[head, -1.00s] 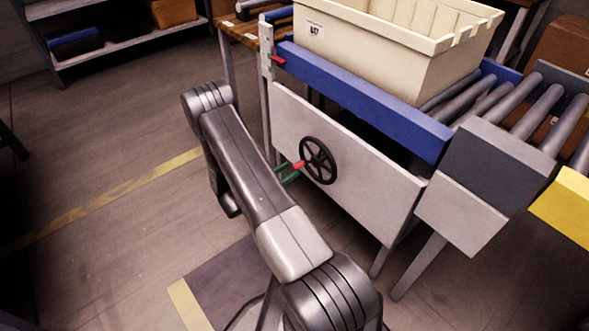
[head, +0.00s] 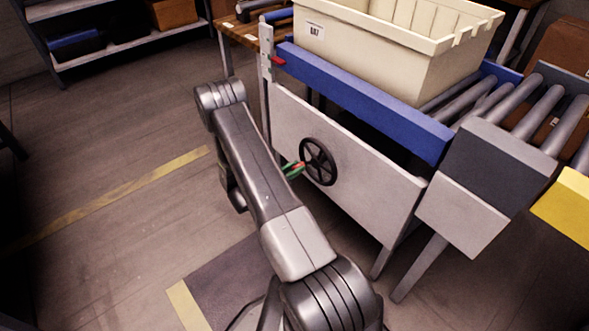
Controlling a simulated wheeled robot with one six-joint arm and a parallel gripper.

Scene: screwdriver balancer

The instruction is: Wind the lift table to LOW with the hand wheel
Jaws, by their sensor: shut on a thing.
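The black spoked hand wheel (head: 318,162) is mounted on the pale side panel (head: 350,185) of the lift table. Its red handle (head: 298,165) sticks out on the wheel's left side. My gripper (head: 293,170) has green fingers and is shut on the red handle; my arm hides part of it. The lift table has a blue side rail (head: 365,102) and carries a cream tote (head: 400,75). A red pointer (head: 279,60) sits beside the upright grey post (head: 266,65) at the table's left end. Any level marks on the post are too small to read.
A roller conveyor (head: 535,110) with a grey end block (head: 495,165) and a yellow part (head: 565,208) stands to the right. A wooden bench (head: 238,32) is behind the table. Shelving (head: 130,35) stands at the back left. The floor left of my arm is clear.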

